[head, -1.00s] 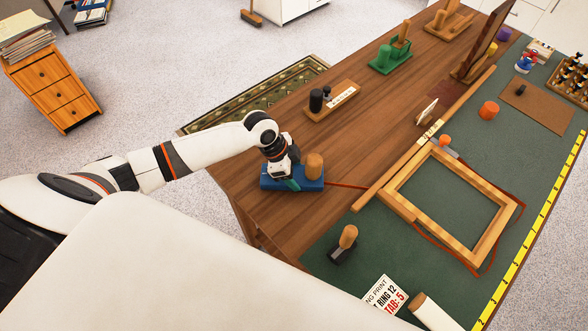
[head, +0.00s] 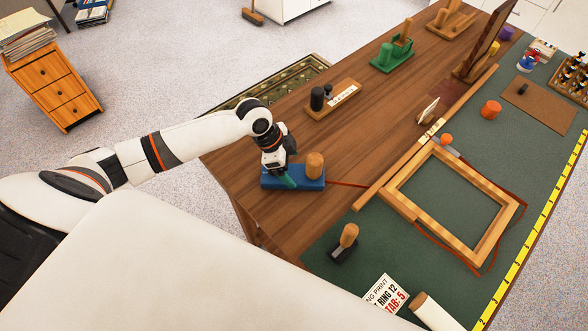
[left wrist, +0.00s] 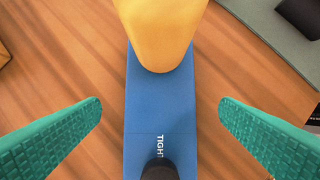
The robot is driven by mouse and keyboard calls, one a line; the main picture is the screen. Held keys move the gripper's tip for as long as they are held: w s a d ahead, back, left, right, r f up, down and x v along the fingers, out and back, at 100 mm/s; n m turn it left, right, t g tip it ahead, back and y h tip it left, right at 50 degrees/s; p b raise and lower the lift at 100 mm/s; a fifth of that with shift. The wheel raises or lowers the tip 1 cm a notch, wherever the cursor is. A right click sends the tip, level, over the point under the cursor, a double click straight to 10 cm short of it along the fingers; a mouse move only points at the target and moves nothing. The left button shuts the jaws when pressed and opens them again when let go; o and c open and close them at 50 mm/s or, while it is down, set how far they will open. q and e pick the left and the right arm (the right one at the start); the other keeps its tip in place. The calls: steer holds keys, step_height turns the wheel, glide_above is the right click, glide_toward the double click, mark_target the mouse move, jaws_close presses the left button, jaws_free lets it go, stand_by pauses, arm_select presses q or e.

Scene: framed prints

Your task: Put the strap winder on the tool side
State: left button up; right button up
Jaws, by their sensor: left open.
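A blue base with an upright wooden peg (head: 314,166), which I take for the strap winder, sits on the bare brown wood near the table's left edge. A thin red strap (head: 347,185) runs from it toward the wooden frame. In the left wrist view the base (left wrist: 160,105) reads "TIGHT", the rest hidden by a dark knob (left wrist: 158,170); the peg (left wrist: 160,30) stands at the top. My left gripper (head: 283,180) is open above the base's left part, its teal fingers (left wrist: 160,140) spread to either side, apart from it. My right gripper is out of view.
A light wooden strip (head: 395,163) divides the brown wood from the green mat (head: 350,280). The mat bears the wooden frame (head: 480,247), a wooden-handled tool (head: 345,243) and a printed card (head: 384,290). A black-knobbed block (head: 333,97) and green stand (head: 391,57) are farther back.

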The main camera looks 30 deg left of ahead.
arm_select(q)
steer(key=b+v, duration=0.1)
steer(key=v, duration=0.7)
steer(key=shift+a+r, duration=0.1)
steer(key=shift+r, duration=0.2)
steer(key=shift+f, duration=0.1)
